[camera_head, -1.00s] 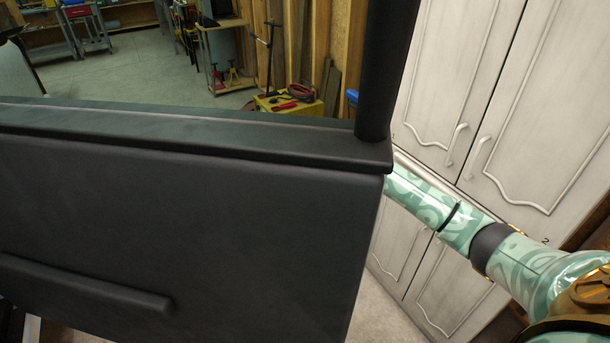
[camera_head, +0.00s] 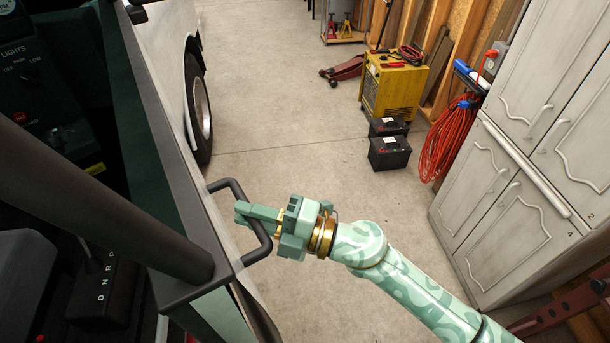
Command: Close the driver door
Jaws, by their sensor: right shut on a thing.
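The driver door (camera_head: 165,165) is at the left, seen from above along its dark sill, with a thick dark frame bar slanting across the lower left. A black bar handle (camera_head: 229,184) stands out from the door's outer side. My right gripper (camera_head: 258,214) reaches in from the lower right and is shut on this handle. Past the sill is the dark cab interior, with a lights panel (camera_head: 25,75) and a gear selector (camera_head: 105,285). Whether the door is fully shut or slightly ajar I cannot tell. My left gripper is not in view.
A white truck side with a wheel (camera_head: 200,108) lies ahead. Pale cabinets (camera_head: 490,200) stand at the right, close to my right arm. A yellow machine (camera_head: 393,85), black batteries (camera_head: 389,152) and a red cable coil (camera_head: 440,145) are farther back. The middle floor is clear.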

